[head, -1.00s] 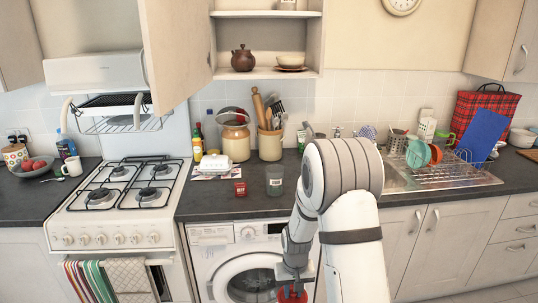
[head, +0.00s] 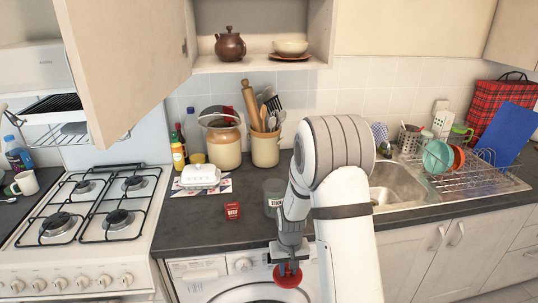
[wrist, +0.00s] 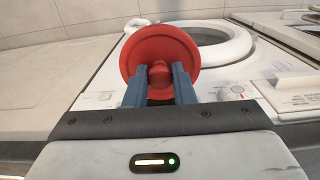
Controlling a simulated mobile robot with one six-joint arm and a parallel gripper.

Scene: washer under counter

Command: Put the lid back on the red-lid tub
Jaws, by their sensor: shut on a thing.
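My gripper (wrist: 159,82) is shut on the knob of a round red lid (wrist: 180,47); in the wrist view its two blue fingers stand either side of the knob. In the head view the lid (head: 287,279) hangs below my gripper (head: 289,266), in front of the washer's upper front and below the counter's edge. A greyish see-through tub (head: 273,193) stands without a lid on the counter, up and slightly left of my gripper and apart from it. My arm hides part of its right side.
A small red box (head: 232,211) stands left of the tub. A white butter dish (head: 200,175), a large jar (head: 223,143) and a utensil crock (head: 265,150) stand behind. The stove (head: 90,215) is at left, the sink (head: 390,185) at right. The open cupboard door (head: 125,60) juts out at upper left.

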